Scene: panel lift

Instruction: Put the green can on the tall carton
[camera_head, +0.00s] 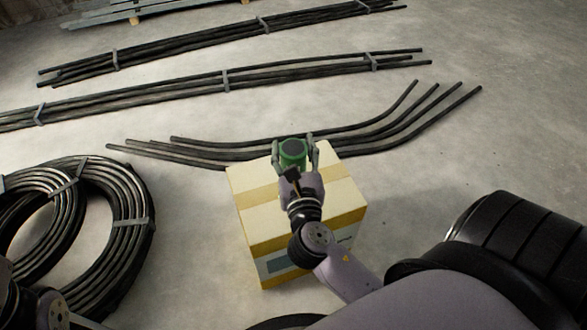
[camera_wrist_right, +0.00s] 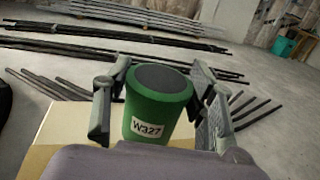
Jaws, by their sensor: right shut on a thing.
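The green can (camera_head: 293,154) with a dark top is held between the two fingers of my right gripper (camera_head: 295,149). In the right wrist view the can (camera_wrist_right: 158,105) is upright and shows a white "W327" label; my right gripper (camera_wrist_right: 157,95) is shut on its sides. The tall carton (camera_head: 262,212), cream with yellow-brown tape bands, stands below my right wrist. The can appears over the far part of the carton's top. The carton also shows in the right wrist view (camera_wrist_right: 65,125). The can's base is hidden, so I cannot tell whether it touches the carton. My left gripper is not in view.
Black coiled hoses (camera_head: 125,225) lie on the floor at left. Bent dark pipes (camera_head: 400,125) lie just behind the carton, with strapped pipe bundles (camera_head: 225,78) further back. The grey floor (camera_head: 480,150) at right is clear.

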